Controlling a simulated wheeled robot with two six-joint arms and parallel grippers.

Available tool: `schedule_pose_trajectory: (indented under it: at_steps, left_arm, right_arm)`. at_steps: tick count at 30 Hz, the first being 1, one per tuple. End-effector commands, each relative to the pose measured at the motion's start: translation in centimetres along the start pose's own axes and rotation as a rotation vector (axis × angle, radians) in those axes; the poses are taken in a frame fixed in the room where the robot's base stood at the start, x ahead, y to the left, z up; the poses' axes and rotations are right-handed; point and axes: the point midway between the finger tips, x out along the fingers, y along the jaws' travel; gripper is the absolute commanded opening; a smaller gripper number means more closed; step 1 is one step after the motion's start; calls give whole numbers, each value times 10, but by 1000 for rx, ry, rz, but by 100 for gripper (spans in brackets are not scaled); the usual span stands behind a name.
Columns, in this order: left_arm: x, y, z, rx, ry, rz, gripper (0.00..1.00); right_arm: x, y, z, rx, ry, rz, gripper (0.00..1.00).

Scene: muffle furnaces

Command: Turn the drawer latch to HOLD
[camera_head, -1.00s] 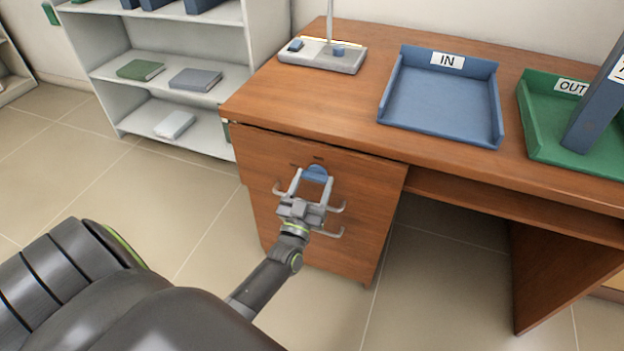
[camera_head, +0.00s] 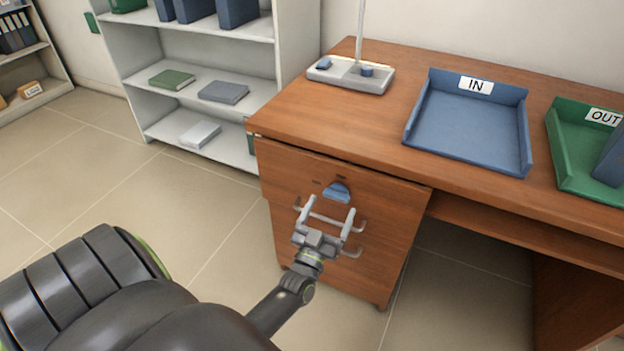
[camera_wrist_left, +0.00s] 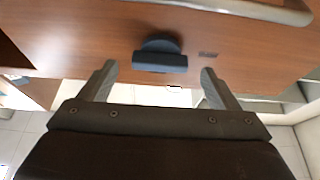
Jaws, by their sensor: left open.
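The drawer latch is a blue knob (camera_head: 337,193) on a round plate, on the upper front of the wooden drawer unit. It also shows in the left wrist view as a dark blue bar (camera_wrist_left: 160,62), lying level across that picture. Small dark markings sit near it, too small to read. My left gripper (camera_head: 331,209) is open and empty, in front of the drawer front just below the knob. Its two fingers stand apart on either side of the bar in the left wrist view, short of it and not touching. My right gripper is not in view.
Drawer handles (camera_head: 349,251) lie just behind and below my left gripper. The desk top (camera_head: 385,165) overhangs above. It carries a lamp base (camera_head: 350,74), a blue IN tray (camera_head: 465,160) and a green OUT tray (camera_head: 573,165). Floor is free left of the desk.

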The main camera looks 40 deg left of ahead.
Motion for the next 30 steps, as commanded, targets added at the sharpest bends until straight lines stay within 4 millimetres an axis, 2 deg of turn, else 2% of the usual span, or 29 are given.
schedule_pose_trajectory:
  at_steps: [1, 9, 15, 21, 30]
  left_arm:
    - [-14, 0, 1, 1, -4, -2, 84]
    - [-81, 0, 2, 1, -5, -2, 84]
    - [-121, 0, 1, -1, -2, -2, 84]
    - [-142, 0, 0, -2, -1, -1, 84]
    - [-145, 0, 0, -1, 1, 0, 84]
  right_arm:
    - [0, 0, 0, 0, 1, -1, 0]
    - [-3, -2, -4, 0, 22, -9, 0]
    - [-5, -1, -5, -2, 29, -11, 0]
    - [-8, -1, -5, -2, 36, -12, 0]
    - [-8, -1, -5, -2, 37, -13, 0]
